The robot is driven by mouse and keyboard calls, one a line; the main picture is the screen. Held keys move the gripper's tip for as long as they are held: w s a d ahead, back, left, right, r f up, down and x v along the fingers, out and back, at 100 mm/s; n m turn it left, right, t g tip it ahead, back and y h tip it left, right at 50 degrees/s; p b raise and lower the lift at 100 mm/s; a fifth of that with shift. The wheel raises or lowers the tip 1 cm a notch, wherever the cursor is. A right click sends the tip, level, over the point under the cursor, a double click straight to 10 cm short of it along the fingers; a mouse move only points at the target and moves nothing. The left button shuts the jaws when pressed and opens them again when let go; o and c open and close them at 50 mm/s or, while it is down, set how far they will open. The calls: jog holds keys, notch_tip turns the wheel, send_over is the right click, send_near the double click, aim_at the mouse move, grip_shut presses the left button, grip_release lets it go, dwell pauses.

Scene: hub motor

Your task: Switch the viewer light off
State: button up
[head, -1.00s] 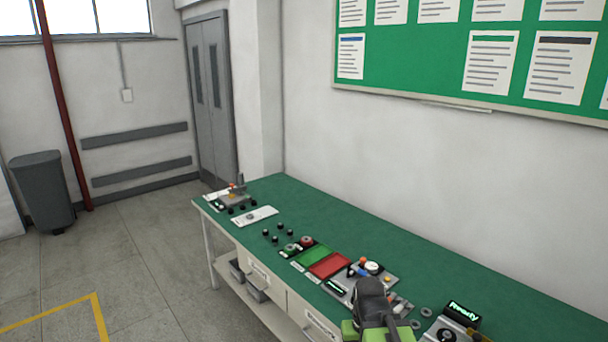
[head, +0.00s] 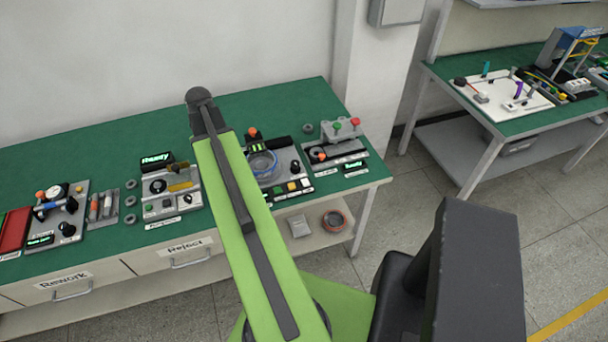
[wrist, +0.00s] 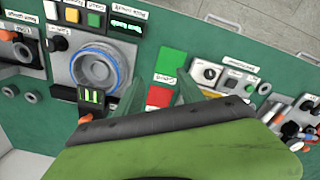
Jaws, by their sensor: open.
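I cannot surely tell which control is the viewer light's switch; the small labels are unreadable. One candidate is the small grey panel (head: 160,205) with a knob and buttons, below the unit with the lit "Steady" display (head: 156,160). In the wrist view, a grey panel with a round knob (wrist: 208,74) lies right of a green card (wrist: 171,65) and a red card (wrist: 159,97). My gripper (wrist: 160,88) is open and empty above the bench, its fingers spread around the cards in the picture. In the head view my arm hides it.
The station with a blue-ringed coil (wrist: 95,68) is left of the cards in the wrist view and partly behind my arm in the head view. The green bench top (head: 80,160) is clear at its back. A second bench (head: 450,85) stands at right.

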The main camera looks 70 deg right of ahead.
jog(key=s+d+r+m, duration=0.1)
jog(key=s+d+m, duration=0.2)
jog(key=s+d, duration=0.9)
jog(key=m+p, duration=0.1)
jog(key=m, duration=0.2)
send_near(305, 180)
notch_tip(305, 180, down, 8)
jog(key=b, duration=1.7)
jog(key=shift+b, duration=0.3)
jog(key=shift+r, duration=0.1)
grip_shut()
